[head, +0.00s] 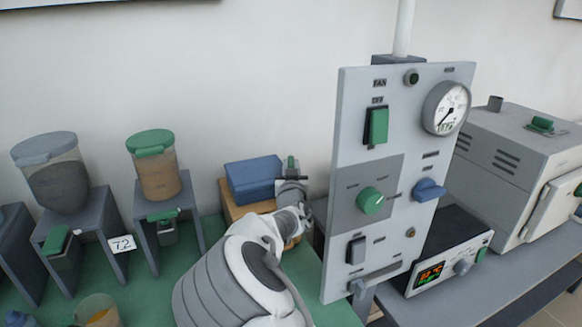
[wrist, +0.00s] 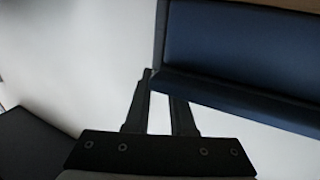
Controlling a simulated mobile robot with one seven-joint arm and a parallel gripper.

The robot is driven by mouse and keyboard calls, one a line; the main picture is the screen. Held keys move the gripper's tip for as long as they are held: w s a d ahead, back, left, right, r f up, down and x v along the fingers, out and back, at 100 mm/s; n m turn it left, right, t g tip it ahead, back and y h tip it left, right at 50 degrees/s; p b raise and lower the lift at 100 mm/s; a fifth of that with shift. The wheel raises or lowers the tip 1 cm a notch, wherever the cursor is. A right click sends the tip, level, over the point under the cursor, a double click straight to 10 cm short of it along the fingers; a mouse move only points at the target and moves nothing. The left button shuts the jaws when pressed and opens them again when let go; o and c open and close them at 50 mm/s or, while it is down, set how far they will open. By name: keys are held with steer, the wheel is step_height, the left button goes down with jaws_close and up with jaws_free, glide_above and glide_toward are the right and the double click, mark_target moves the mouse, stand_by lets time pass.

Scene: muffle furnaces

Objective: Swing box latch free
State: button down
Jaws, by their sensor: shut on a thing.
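In the head view a blue lid (head: 253,178) sits on a tan box (head: 232,210) on the green bench top. My gripper (head: 291,182) is at the right end of this box, partly hidden by my own arm. In the wrist view the dark blue lid (wrist: 235,55) fills the upper right, with its raised rim towards me. My gripper (wrist: 160,85) has its two fingers close together at the lid's lower left corner. The right finger's tip goes out of sight behind the rim. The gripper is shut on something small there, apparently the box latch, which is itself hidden.
A grey control panel (head: 350,215) stands upright just right of my arm. Hoppers on grey stands, one with a green lid (head: 150,142), are on the left. A furnace (head: 510,150) and a display unit (head: 450,255) stand at the right.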

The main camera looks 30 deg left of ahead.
steer(key=shift+w+d+n+g+y, duration=0.2)
steer(key=shift+d+n+g+y, duration=0.1)
steer(key=shift+n+y, duration=0.15)
steer(key=shift+a+y, duration=0.1)
steer(key=shift+y, duration=0.15)
steer(key=shift+s+n+g, duration=0.1)
steer(key=shift+n+g, duration=0.15)
steer(key=shift+g, duration=0.05)
steer(key=c, duration=0.8)
jaws_free()
steer(key=shift+o, duration=0.2)
steer(key=shift+a, duration=0.15)
